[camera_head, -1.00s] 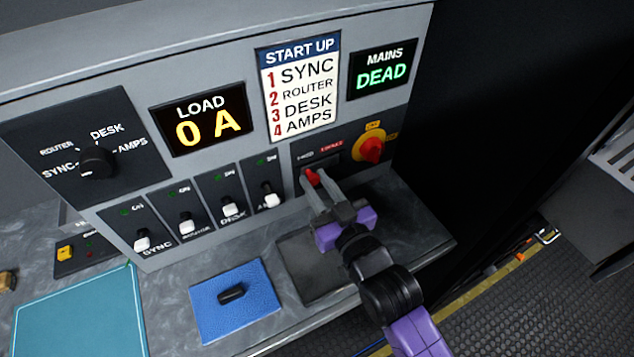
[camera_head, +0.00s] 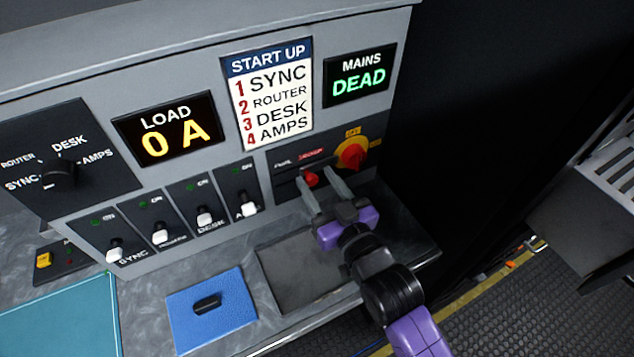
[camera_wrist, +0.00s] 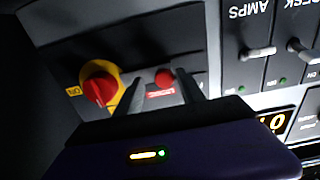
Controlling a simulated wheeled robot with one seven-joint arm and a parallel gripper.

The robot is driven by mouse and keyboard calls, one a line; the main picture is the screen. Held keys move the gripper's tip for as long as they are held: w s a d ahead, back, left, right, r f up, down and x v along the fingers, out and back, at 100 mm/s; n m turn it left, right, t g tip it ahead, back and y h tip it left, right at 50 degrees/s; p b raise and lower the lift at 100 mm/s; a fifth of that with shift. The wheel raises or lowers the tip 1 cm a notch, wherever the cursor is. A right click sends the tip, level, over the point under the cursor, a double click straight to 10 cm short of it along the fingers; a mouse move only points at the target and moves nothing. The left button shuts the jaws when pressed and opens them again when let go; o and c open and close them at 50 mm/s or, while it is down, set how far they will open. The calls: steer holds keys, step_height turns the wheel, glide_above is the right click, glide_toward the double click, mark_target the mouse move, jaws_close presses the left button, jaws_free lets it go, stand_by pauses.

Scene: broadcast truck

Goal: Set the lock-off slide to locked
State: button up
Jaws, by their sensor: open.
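The lock-off slide is a small red knob (camera_head: 312,178) in a dark slot on the panel's right part. It sits below the red label, at the right part of the slot, away from the white label on the left. My gripper (camera_head: 318,175) is open, its two grey fingers standing apart on either side of the knob. In the wrist view, the red knob (camera_wrist: 165,77) shows between the fingertips (camera_wrist: 160,75), with a gap on both sides. The red label shows just below it there.
A red rotary switch on a yellow plate (camera_head: 351,155) is close to the right of my fingers. Several white toggle switches (camera_head: 204,217) are to the left. A grey mat (camera_head: 300,275) and a blue mat with a black piece (camera_head: 235,290) lie on the counter below.

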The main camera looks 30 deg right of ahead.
steer(key=shift+a, duration=0.1)
steer(key=s+b, duration=0.1)
steer(key=s, duration=0.6)
steer(key=shift+s+b, duration=0.3)
steer(key=shift+s, duration=0.1)
steer(key=s+f+g, duration=0.2)
steer(key=s+g, duration=0.1)
steer(key=s, duration=2.3)
steer(key=shift+s+f, duration=0.35)
steer(key=shift+f, duration=0.05)
